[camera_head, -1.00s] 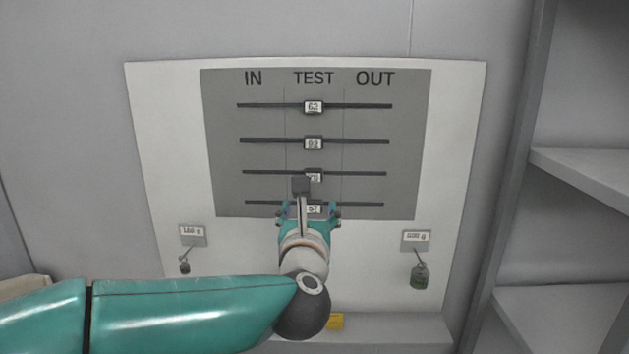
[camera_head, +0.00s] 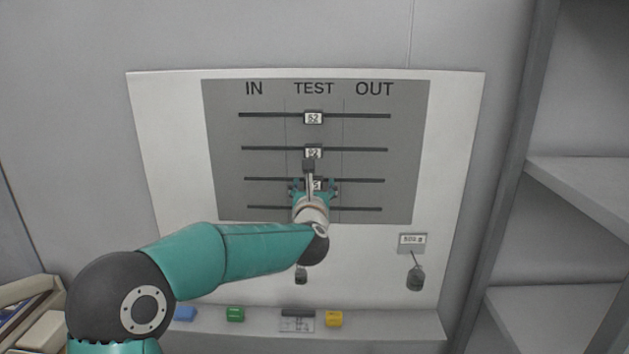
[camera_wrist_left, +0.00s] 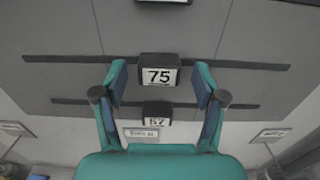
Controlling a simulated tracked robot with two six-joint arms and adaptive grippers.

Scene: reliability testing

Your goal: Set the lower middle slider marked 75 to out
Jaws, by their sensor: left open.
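The slider marked 75 (camera_wrist_left: 160,76) sits mid-rail in the left wrist view, between the two open fingers of my left gripper (camera_wrist_left: 160,90). The fingers are on either side of it with gaps, and nothing is held. In the head view, my left gripper (camera_head: 314,188) is in front of the third rail (camera_head: 365,180), in the TEST column, and partly hides this slider. The OUT column (camera_head: 375,90) is at the right of the grey board (camera_head: 400,205). My right gripper is not in view.
Sliders 52 (camera_head: 313,118) and 92 (camera_head: 313,152) sit above, in the TEST column. Slider 57 (camera_wrist_left: 157,112) is just below in the left wrist view. A weight (camera_head: 415,278) hangs at lower right. A ledge (camera_head: 390,325) holds coloured blocks; shelves (camera_head: 580,185) stand at right.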

